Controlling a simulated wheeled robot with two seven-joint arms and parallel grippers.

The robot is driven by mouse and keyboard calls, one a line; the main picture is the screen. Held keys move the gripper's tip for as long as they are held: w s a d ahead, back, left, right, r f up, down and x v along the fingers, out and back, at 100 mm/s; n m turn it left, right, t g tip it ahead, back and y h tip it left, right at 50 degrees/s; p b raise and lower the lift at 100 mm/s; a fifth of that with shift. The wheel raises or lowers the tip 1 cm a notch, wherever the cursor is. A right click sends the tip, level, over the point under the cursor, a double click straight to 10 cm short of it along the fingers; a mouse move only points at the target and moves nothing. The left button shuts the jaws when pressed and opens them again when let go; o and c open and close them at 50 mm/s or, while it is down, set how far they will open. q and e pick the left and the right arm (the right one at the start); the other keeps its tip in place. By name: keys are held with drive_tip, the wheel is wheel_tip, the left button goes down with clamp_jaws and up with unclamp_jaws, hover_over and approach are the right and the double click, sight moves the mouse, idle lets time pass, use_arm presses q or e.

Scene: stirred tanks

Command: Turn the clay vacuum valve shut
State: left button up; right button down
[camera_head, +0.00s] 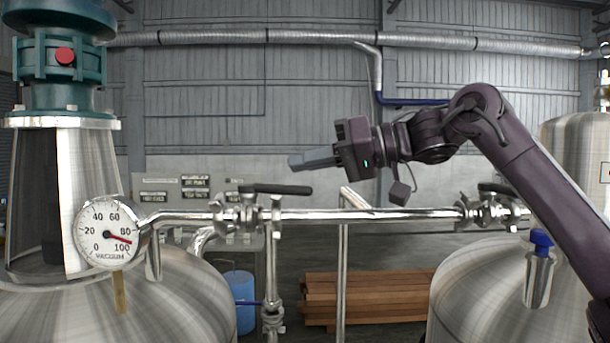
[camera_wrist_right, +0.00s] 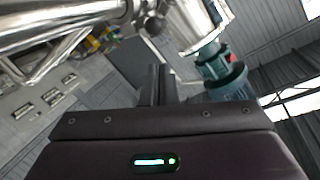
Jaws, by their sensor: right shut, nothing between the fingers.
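A valve (camera_head: 248,208) with a black lever handle (camera_head: 280,189) sits on the shiny horizontal pipe, right of the vacuum gauge (camera_head: 103,233). The lever lies roughly along the pipe, its free end pointing right. The gauge's red needle points between 80 and 100. No label naming the valve is readable. My right gripper (camera_head: 291,161) is shut and empty, pointing left. In the head view it appears above the lever's free end, with a gap between them. Its fingers also show in the right wrist view (camera_wrist_right: 157,86). My left gripper is out of view.
A second valve with a black lever (camera_head: 497,188) is on the pipe at right. Steel tanks stand at left (camera_head: 190,300) and right (camera_head: 470,290). A teal motor (camera_head: 62,70) tops the left tank. Planks (camera_head: 370,297) and a blue drum (camera_head: 241,290) lie behind.

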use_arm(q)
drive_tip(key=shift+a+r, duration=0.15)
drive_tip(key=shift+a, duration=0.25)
use_arm(e)
drive_tip(key=shift+s+a+f, duration=0.1)
drive_tip(key=shift+s+f, duration=0.5)
drive_tip(key=shift+f, duration=0.35)
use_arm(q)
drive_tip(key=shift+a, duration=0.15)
